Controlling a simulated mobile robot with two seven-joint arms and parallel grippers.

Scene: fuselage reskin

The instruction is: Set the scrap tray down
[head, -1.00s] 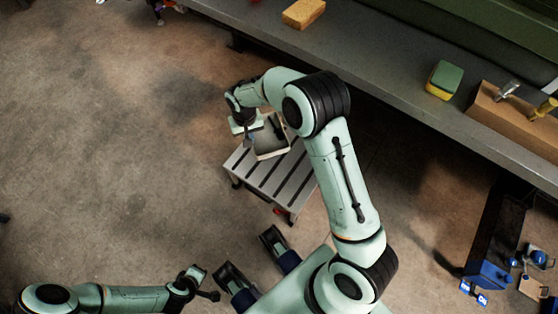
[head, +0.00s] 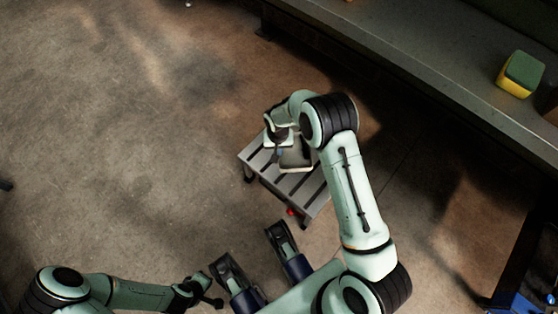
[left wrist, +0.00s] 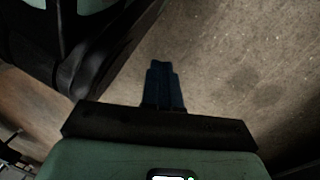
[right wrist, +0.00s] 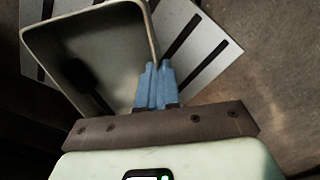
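The scrap tray (head: 297,157), a shallow grey box with a pale rim, is over the slatted top of a low grey step stool (head: 311,187) in the head view. My right gripper (head: 279,152) is at the tray's left side. In the right wrist view its blue fingers (right wrist: 158,84) are shut on the wall of the tray (right wrist: 105,50), with stool slats (right wrist: 205,50) behind. A dark shape shows inside the tray. I cannot tell whether its underside touches the stool. My left gripper (head: 214,301) is low at left, its fingers (left wrist: 165,86) together and empty.
A long grey workbench (head: 420,75) runs along the upper right, with a green and yellow sponge-like block (head: 521,74) on it. A blue object (head: 525,295) stands at the lower right. The concrete floor (head: 130,130) left of the stool is clear.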

